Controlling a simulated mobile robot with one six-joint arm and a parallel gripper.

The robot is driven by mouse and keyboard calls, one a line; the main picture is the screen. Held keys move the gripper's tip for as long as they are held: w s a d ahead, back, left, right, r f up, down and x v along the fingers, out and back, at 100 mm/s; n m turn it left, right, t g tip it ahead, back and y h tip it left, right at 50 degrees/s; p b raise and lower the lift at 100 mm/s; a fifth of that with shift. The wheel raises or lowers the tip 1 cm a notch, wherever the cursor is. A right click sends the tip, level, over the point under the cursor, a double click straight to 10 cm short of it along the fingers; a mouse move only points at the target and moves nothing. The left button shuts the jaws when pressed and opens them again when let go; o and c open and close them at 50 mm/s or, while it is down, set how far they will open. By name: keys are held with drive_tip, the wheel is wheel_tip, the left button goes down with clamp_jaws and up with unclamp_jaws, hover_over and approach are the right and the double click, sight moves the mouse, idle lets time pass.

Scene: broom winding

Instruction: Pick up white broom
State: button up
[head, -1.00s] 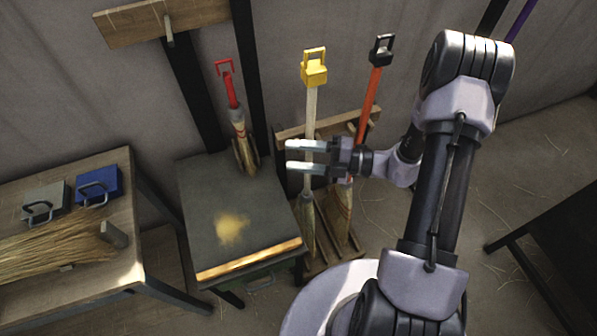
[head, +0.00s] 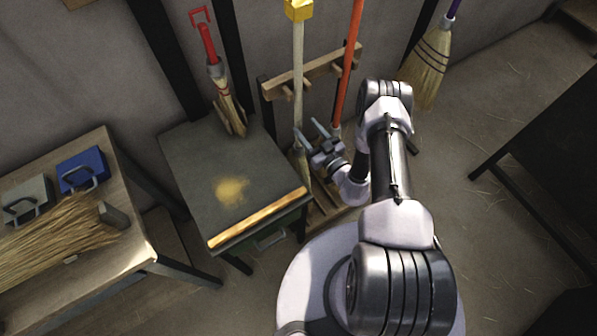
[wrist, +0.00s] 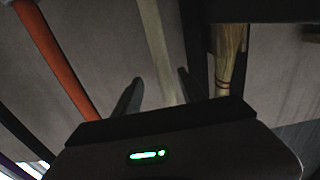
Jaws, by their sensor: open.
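The white broom (head: 297,75) stands upright in the wooden rack, with a pale handle and a yellow block at its top; its bristles are low down, partly behind my gripper. My gripper (head: 306,126) is open and low at the handle, near the rack. In the wrist view the pale handle (wrist: 153,35) runs down between the two spread fingers of my gripper (wrist: 159,80). I cannot tell how deep the handle is between the fingers.
An orange-handled broom (head: 350,55) stands close on the right in the wooden rack (head: 318,70). A dark worktable (head: 190,150) is close on the left, with a red-handled brush (head: 208,45) behind it. A purple-handled broom (head: 432,62) hangs farther right.

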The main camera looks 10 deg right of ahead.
sight(300, 124)
drive_tip(key=b+x, duration=0.1)
drive_tip(key=x, duration=0.3)
drive_tip(key=shift+w+a+f+b, duration=0.15)
drive_tip(key=shift+w+a+b, duration=0.1)
drive_tip(key=shift+a+b, duration=0.2)
clamp_jaws()
idle(0.8)
